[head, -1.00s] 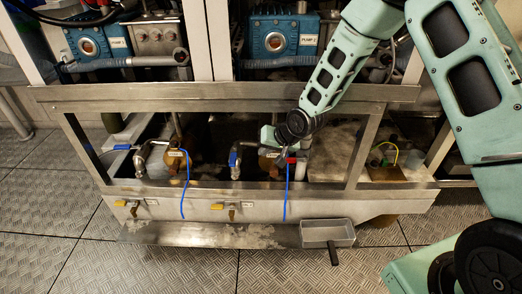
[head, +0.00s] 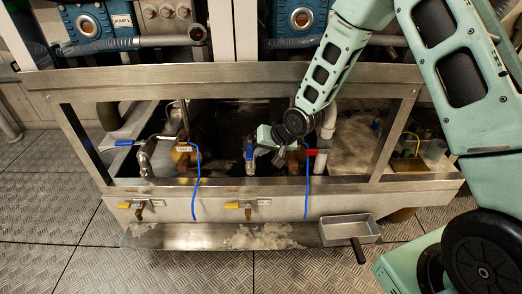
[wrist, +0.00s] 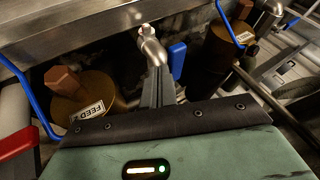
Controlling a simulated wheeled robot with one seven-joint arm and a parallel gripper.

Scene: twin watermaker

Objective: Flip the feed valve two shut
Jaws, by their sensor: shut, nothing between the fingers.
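The feed valve two has a blue lever (head: 249,152) that hangs upright in the middle of the bay. In the wrist view the blue lever (wrist: 178,60) is just right of a bent steel pipe (wrist: 150,45). My gripper (head: 262,143) is just right of the lever in the head view. In the wrist view my gripper (wrist: 156,88) has its fingers together, close beside the lever; I cannot tell if they touch.
Another blue lever (head: 127,142) lies sideways at the left, near a labelled brass canister (head: 183,155). A red handle (head: 318,152) is right of my gripper. Blue hoses hang over the front. A steel frame rail (head: 220,76) crosses above the bay. A tray (head: 350,229) sits in front.

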